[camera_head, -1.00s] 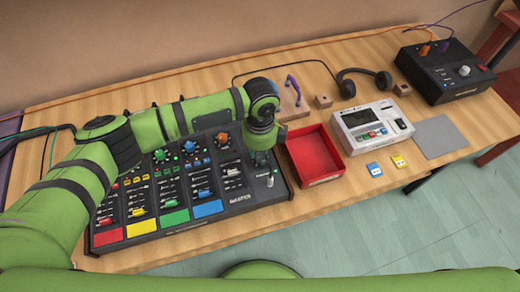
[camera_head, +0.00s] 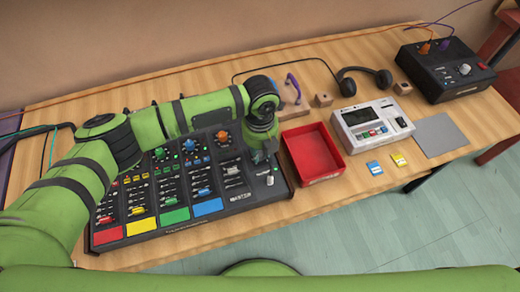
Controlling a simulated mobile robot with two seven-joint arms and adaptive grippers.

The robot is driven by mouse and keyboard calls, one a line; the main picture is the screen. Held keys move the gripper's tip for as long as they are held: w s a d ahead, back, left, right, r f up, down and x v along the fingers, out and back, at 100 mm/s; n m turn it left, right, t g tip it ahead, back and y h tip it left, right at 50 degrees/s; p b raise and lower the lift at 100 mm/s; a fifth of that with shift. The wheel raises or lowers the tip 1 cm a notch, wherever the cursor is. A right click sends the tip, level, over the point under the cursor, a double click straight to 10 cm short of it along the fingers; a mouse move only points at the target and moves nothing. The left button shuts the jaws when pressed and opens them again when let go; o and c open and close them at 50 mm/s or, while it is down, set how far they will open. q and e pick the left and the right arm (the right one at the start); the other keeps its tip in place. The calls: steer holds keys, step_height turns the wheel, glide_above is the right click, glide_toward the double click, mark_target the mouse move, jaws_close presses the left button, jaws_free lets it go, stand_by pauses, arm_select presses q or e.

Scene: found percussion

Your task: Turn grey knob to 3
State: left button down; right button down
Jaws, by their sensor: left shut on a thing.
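The black mixer console (camera_head: 292,186) lies on the table with colored pads along its front edge. My left gripper (camera_head: 258,157) points down at the upper part of the console's rightmost section and is shut on a small part there. That part fits the grey knob by its place in the row, but the gripper hides it, so its color and setting cannot be read. My right gripper is not in view.
A red tray (camera_head: 333,178) stands close to the right of the console. Beyond are a white device (camera_head: 350,120), headphones (camera_head: 362,72), a grey mat (camera_head: 440,135) and a black box (camera_head: 425,88) with a pale knob (camera_head: 464,69). Two small cards lie near the front edge.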

mark_target(260, 154)
arm_select(q)
steer(key=m, duration=0.4)
steer(key=shift+m+b, duration=0.3)
steer(key=shift+b, duration=0.1)
steer(key=m, duration=0.4)
steer(key=shift+b, duration=0.4)
steer(key=shift+m, duration=0.4)
steer(key=c, duration=1.1)
jaws_free()
steer(key=shift+o, duration=0.2)
steer(key=shift+r, duration=0.15)
step_height(260, 154, up, 12)
